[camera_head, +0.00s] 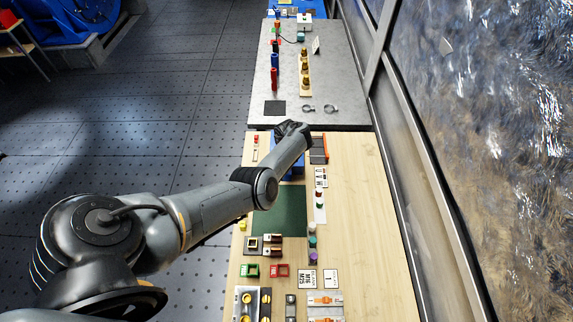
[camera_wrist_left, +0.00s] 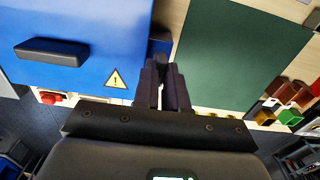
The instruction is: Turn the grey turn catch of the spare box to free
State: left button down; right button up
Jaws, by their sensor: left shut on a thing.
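The blue spare box (camera_wrist_left: 70,75) fills the upper left of the left wrist view, with a black handle (camera_wrist_left: 52,52) and a yellow warning triangle (camera_wrist_left: 117,79) on its face. In the head view, only small parts of the box (camera_head: 298,172) show beside my left arm. My left gripper (camera_wrist_left: 164,68) is at the box's right edge, its dark fingers close together. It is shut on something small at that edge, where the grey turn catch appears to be. The fingers hide the catch, so its angle cannot be told. My right gripper is in neither view.
A green mat (camera_wrist_left: 235,50) lies right of the box. Coloured blocks (camera_wrist_left: 290,92) stand beyond the mat. In the head view, small parts and label cards (camera_head: 307,280) cover the near bench, whose right side (camera_head: 365,230) is clear. A grey table (camera_head: 335,90) stands behind.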

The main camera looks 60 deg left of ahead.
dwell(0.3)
pick_arm(q)
jog(key=c, duration=1.2)
grip_release()
jog(key=shift+r, duration=0.15)
notch_tip(320, 180, up, 11)
jog(key=p, duration=0.3)
jog(key=shift+f, duration=0.2)
